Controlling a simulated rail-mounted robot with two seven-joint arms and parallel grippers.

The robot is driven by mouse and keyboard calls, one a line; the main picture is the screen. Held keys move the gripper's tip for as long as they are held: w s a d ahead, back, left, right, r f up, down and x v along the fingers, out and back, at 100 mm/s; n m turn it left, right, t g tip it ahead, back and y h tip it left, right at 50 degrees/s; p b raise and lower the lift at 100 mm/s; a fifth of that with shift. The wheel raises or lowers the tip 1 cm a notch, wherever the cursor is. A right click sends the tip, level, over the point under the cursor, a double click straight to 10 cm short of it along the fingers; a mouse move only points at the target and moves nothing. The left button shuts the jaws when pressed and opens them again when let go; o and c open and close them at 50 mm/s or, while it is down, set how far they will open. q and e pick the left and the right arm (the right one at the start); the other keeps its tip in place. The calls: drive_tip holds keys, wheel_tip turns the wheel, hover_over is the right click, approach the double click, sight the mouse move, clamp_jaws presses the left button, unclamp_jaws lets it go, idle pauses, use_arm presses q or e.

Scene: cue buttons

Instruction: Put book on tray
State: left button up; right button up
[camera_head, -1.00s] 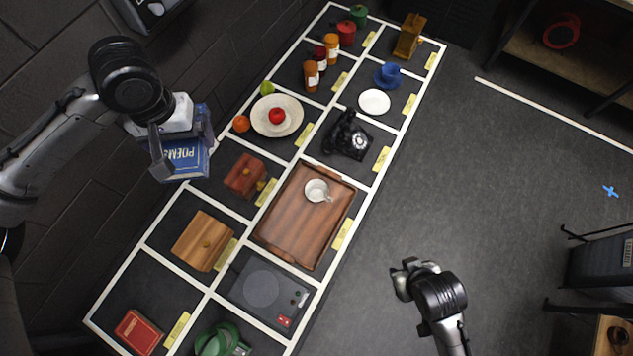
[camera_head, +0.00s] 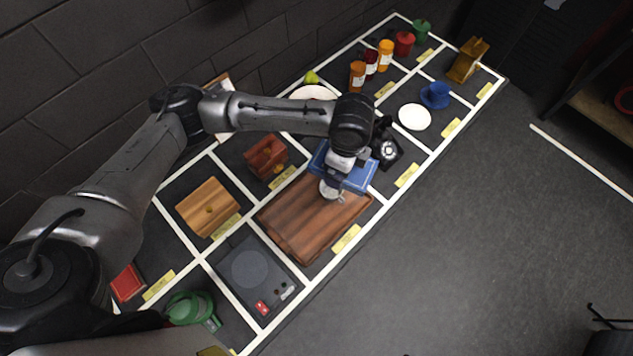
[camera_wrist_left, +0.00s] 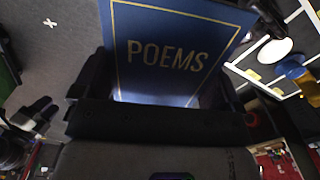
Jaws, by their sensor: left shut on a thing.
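The blue book (camera_head: 359,177) is held by my left gripper (camera_head: 338,179), which is shut on it. In the left wrist view its cover (camera_wrist_left: 175,52) reads "POEMS". In the head view it overlaps the far end of the brown wooden tray (camera_head: 290,226); I cannot tell its height above it. A white cup (camera_head: 327,191) on the tray is partly hidden by the gripper and book. My right gripper is out of the head view. A dark two-pronged shape at the left of the left wrist view may be it, too unclear to tell.
The black telephone (camera_head: 388,149) is close beside the book. A red-brown box (camera_head: 266,156), a wooden board (camera_head: 207,207) and a grey scale (camera_head: 252,272) surround the tray in white-lined cells. A white plate (camera_head: 414,117) lies farther off.

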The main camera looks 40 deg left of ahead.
use_arm(q)
drive_tip(key=s+d+f+m+b, duration=0.2)
drive_tip(key=s+f+m+b, duration=0.1)
drive_tip(key=f+m, duration=0.8)
drive_tip(key=m+b, duration=0.3)
drive_tip(key=m, duration=0.8)
hover_over(300, 224)
wheel_tip(300, 224, down, 18)
drive_tip(key=shift+r, duration=0.1)
drive_tip(key=shift+f, duration=1.9)
drive_tip(key=shift+w+a+f, duration=0.1)
drive_tip(key=shift+f, duration=0.05)
drive_tip(key=shift+f, duration=0.2)
drive_tip(key=o, duration=0.7)
drive_tip(key=shift+o, duration=0.2)
drive_tip(key=shift+r, duration=0.1)
